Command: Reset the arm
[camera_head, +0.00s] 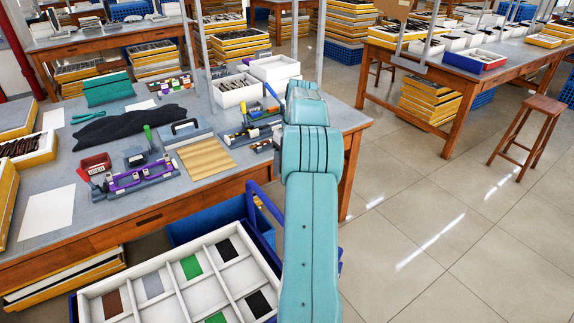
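One of my teal arms reaches up from the bottom edge, right of the middle, and ends over the right end of the near workbench (225,180). I cannot tell for sure whether it is my left or right arm. Its far end is bent away from the camera, and no gripper fingers show there. No second arm is in view. No object is seen held.
The bench carries a purple fixture (140,178), a tan ribbed board (205,157), a black cloth (125,127) and white boxes (238,90). A white divided tray (205,295) is below. A wooden stool (540,105) stands right; the floor (440,220) between is clear.

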